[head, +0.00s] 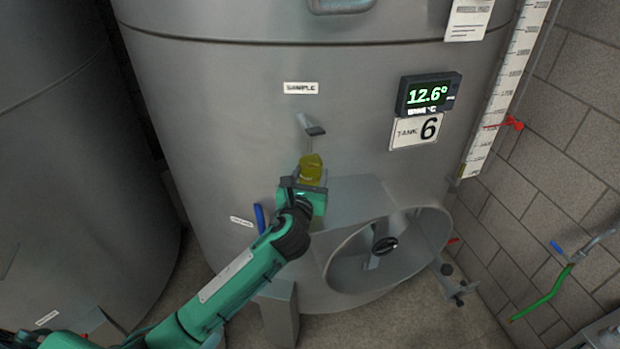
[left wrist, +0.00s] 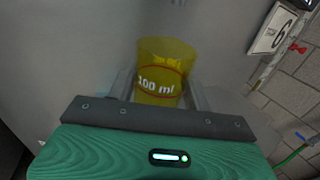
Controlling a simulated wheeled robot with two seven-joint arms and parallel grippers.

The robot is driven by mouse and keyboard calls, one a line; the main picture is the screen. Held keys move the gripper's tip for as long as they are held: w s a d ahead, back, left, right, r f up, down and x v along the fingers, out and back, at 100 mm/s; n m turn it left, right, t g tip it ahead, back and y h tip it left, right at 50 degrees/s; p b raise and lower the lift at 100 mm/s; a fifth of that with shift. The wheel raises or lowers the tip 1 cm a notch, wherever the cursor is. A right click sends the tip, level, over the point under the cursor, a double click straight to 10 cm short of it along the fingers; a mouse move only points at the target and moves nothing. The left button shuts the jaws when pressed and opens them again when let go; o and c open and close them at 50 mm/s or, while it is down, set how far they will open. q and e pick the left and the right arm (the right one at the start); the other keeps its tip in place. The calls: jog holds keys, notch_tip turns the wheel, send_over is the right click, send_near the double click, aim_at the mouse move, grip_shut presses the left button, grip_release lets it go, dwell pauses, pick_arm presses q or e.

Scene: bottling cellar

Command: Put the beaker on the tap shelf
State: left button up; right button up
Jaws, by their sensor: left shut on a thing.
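The beaker (head: 311,168) is yellow and see-through, and it stands about upright in front of the large steel tank. My left gripper (head: 306,186) is shut on the beaker, just below the sample tap (head: 310,126). In the left wrist view, the beaker (left wrist: 163,72) shows a "100 ml" mark between the fingers of my left gripper (left wrist: 160,92). A flat grey ledge (head: 358,198), which looks like the tap shelf, juts from the tank right of my gripper. My gripper hides part of it, and I cannot tell whether the beaker touches it. My right gripper is not in view.
A blue handle (head: 259,219) is close left of my gripper. A temperature display (head: 429,94) and a tank 6 sign (head: 417,131) are at upper right.

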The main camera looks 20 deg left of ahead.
pick_arm(q)
jog(key=shift+s+f, duration=0.1)
jog(key=shift+f, duration=0.7)
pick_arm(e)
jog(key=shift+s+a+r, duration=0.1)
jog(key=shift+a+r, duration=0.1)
pick_arm(q)
jog(key=shift+f, duration=0.1)
jog(key=shift+f, duration=0.15)
jog(key=o, duration=1.1)
jog(key=shift+c, duration=0.2)
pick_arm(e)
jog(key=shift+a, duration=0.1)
pick_arm(q)
jog(key=shift+s, duration=0.1)
jog(key=s+b, duration=0.1)
jog(key=s, duration=0.2)
jog(key=s+b, duration=0.1)
jog(key=s, duration=0.3)
jog(key=s+b, duration=0.1)
jog(key=s, duration=0.3)
jog(key=shift+d, duration=0.4)
jog(key=shift+s+r, duration=0.25)
jog(key=shift+s, duration=0.15)
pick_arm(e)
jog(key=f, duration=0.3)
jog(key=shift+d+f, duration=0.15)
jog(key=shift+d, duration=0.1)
